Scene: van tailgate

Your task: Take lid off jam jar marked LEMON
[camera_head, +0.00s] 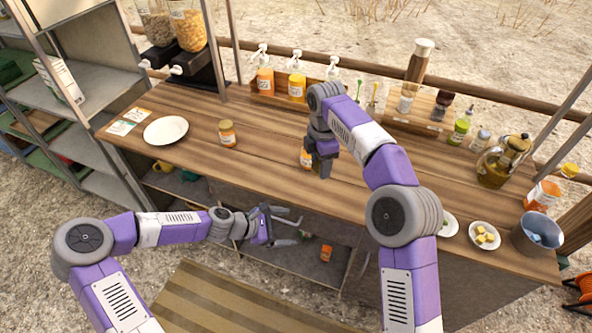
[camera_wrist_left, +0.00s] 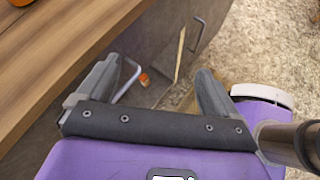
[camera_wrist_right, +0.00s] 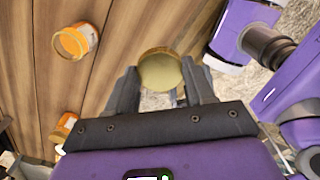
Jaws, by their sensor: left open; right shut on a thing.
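My right gripper (camera_head: 321,172) is over the wooden counter. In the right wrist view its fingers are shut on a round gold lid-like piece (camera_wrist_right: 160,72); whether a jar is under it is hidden. A jar with an orange label (camera_head: 306,158) shows beside this gripper, partly covered by it. Another jar with a gold-brown top (camera_head: 228,134) stands further left on the counter. Two orange jars, one upper (camera_wrist_right: 76,41) and one lower (camera_wrist_right: 63,128), show in the right wrist view. No label reads clearly as LEMON. My left gripper (camera_head: 277,225) is open and empty, below the counter's front edge.
A white plate (camera_head: 166,130) lies at the counter's left, and pump bottles (camera_head: 297,86) stand at the back. A glass jug (camera_head: 500,162) and a grey bucket (camera_head: 537,232) stand at the right. A metal handle (camera_wrist_left: 130,80) is near my left gripper.

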